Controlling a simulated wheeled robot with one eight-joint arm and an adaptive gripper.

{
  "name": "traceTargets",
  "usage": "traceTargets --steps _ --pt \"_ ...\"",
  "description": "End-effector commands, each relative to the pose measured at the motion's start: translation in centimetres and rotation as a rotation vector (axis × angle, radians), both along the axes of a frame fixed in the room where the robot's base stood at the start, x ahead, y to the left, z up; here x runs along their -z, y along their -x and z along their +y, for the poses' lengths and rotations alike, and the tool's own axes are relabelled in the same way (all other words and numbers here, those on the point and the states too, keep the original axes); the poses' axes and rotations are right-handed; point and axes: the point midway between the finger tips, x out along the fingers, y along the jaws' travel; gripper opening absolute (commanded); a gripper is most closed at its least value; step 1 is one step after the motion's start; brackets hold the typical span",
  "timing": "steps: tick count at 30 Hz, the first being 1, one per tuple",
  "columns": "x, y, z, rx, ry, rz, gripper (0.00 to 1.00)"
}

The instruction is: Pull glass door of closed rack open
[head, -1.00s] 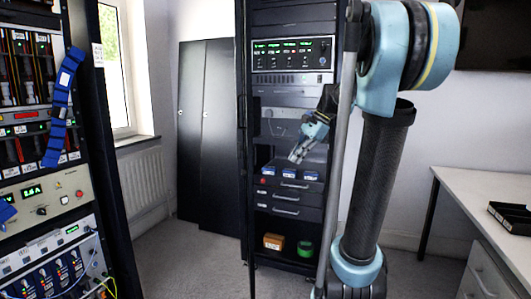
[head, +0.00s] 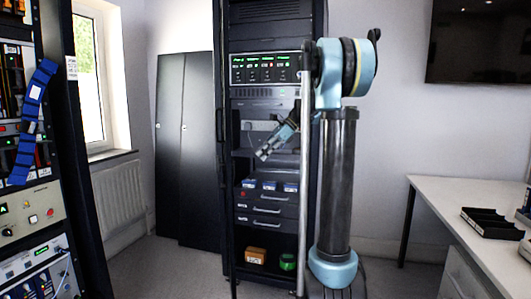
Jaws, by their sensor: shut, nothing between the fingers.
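The tall dark rack (head: 228,190) stands in the middle of the head view, with lit instruments, drawers and shelves. A thin dark upright edge (head: 234,284) runs down its left front to below the rack's base. It looks like the door frame seen nearly edge-on, but I cannot tell for sure. No pane or door handle shows clearly. My gripper (head: 263,155) is shut and empty, pointing down and left in front of the rack's middle shelves. I cannot tell how far it is from the rack. My arm hides part of the rack's right side.
Another equipment rack (head: 92,225) with a blue strip (head: 33,105) is close on the left. Dark cabinet panels (head: 198,140) stand behind. A white desk (head: 445,218) with black trays (head: 490,222) is at right. Some grey floor is free between the racks.

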Motion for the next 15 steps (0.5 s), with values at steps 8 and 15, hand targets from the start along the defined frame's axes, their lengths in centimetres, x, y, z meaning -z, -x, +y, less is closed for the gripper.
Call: traceTargets --steps 8,15 --pt "3.5 0.5 3.5 -0.003 0.001 0.0 0.0" --pt "4.0 0.9 6.6 -0.002 0.001 -0.002 0.0"
